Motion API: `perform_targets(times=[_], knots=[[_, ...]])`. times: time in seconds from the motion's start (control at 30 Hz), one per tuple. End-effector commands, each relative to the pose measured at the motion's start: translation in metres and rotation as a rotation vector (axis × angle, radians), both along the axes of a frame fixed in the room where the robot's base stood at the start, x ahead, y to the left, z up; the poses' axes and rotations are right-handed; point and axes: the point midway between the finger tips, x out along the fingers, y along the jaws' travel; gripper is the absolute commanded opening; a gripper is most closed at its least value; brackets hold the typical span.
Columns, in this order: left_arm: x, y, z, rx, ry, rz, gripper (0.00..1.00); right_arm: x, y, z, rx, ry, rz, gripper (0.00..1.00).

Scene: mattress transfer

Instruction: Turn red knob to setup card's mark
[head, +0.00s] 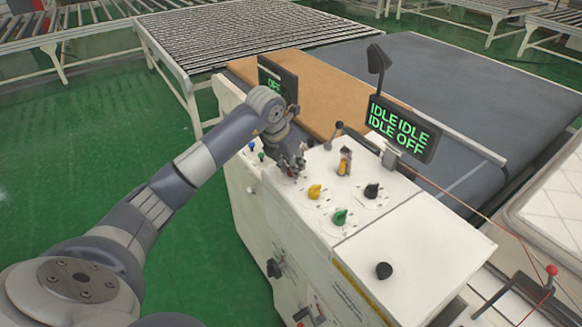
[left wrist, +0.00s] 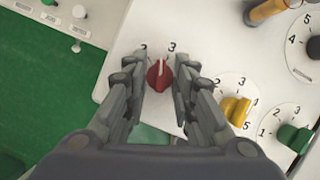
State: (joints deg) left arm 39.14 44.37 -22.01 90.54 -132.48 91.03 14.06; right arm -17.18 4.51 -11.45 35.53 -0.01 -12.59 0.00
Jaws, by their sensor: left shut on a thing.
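The red knob (left wrist: 160,77) sits on the white control panel (left wrist: 150,22), with a pale pointer line directed up between the printed 2 and 3. The rest of its dial is hidden by my fingers. My left gripper (left wrist: 160,84) has one finger on each side of the knob and is shut on it. My right gripper is not in view. I cannot make out a setup card in either view.
A yellow knob (head: 314,191), a green knob (head: 339,216) and a black knob (head: 371,190) stand close by. A lever (head: 335,134) rises behind. A display (head: 400,128) reads IDLE IDLE IDLE OFF. A smaller screen (head: 277,80) stands behind my left arm.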

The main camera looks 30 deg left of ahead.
Motion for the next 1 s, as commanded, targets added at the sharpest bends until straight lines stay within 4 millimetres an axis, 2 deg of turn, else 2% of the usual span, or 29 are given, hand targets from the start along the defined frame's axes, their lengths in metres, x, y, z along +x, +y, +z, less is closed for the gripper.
perform_targets(times=[0.1, 0.5, 1.0], knots=[[0.001, 0.0, -0.001, 0.004, -0.005, 0.11, 0.01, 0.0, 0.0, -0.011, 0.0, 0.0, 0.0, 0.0], [0.002, -0.002, 0.0, 0.001, -0.004, 0.437, 0.01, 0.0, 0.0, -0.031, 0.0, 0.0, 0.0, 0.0], [0.002, -0.003, 0.002, 0.0, -0.003, 0.6, 0.01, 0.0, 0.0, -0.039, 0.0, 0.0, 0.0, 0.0]])
